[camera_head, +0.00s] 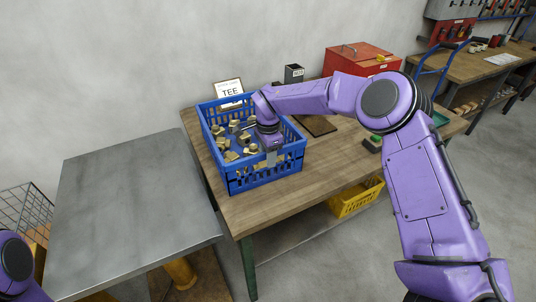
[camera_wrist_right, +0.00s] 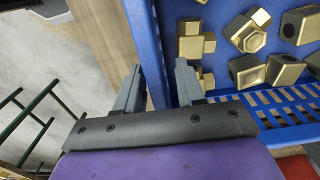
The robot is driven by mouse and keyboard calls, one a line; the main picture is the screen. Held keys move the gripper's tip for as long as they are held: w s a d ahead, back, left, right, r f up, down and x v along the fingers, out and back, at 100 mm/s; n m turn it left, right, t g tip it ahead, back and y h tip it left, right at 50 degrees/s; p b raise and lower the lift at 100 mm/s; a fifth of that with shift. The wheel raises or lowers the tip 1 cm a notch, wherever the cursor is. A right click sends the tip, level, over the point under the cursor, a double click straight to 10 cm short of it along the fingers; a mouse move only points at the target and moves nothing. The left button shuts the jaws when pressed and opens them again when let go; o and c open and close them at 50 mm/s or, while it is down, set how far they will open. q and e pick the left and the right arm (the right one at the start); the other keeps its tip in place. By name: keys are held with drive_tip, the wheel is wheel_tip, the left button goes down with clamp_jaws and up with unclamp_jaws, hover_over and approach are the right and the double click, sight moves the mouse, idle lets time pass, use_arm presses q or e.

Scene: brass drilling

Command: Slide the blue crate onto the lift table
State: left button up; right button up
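The blue crate (camera_head: 265,178) stands on the wooden workbench, near its left end, and holds several brass fittings (camera_head: 232,140). The lift table (camera_head: 130,205) has a bare grey top and stands to the left of the bench, apart from the crate. My right gripper (camera_head: 271,158) points down at the crate's near right part. In the right wrist view my right gripper (camera_wrist_right: 158,82) has its fingers apart, one on each side of a blue crate wall (camera_wrist_right: 153,45). A gap shows beside the wall, so it is not clamped. Of my left arm only a purple link shows; its gripper is out of view.
The workbench (camera_head: 262,212) also carries a TEE sign (camera_head: 229,92), a black holder (camera_head: 293,73) and a red box (camera_head: 360,60). A yellow bin (camera_head: 356,199) sits below. A wire basket (camera_head: 25,210) stands far left.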

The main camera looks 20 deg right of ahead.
drive_tip(key=shift+c, duration=0.3)
clamp_jaws()
idle(1.1)
